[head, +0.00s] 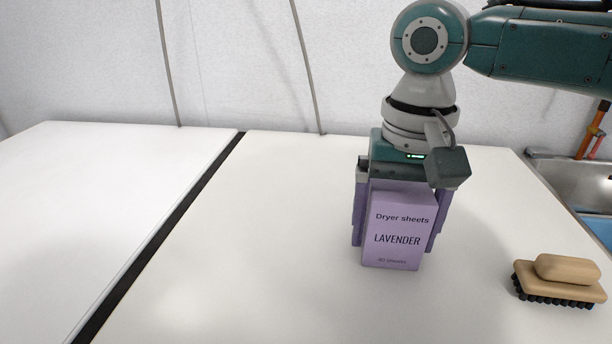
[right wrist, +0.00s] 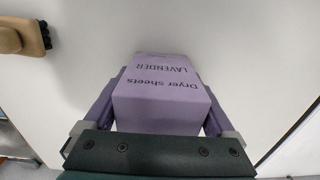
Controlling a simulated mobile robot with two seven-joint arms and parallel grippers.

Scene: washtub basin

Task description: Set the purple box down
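The purple box (head: 400,228), labelled "Dryer sheets LAVENDER", stands upright at my right gripper (head: 394,247), over the white worktop (head: 270,240). The gripper points down, with one finger along each side of the box, and looks shut on it. In the right wrist view the box (right wrist: 160,98) lies between both fingers, with no clear gap at either side. The box's underside is at or very near the worktop; I cannot tell whether it touches. My left gripper is not in view.
A wooden brush (head: 560,281) with dark bristles lies on the worktop to the right of the box. A metal sink (head: 575,180) is at the far right. A dark seam (head: 165,230) divides the worktop at left. The surface left of the box is clear.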

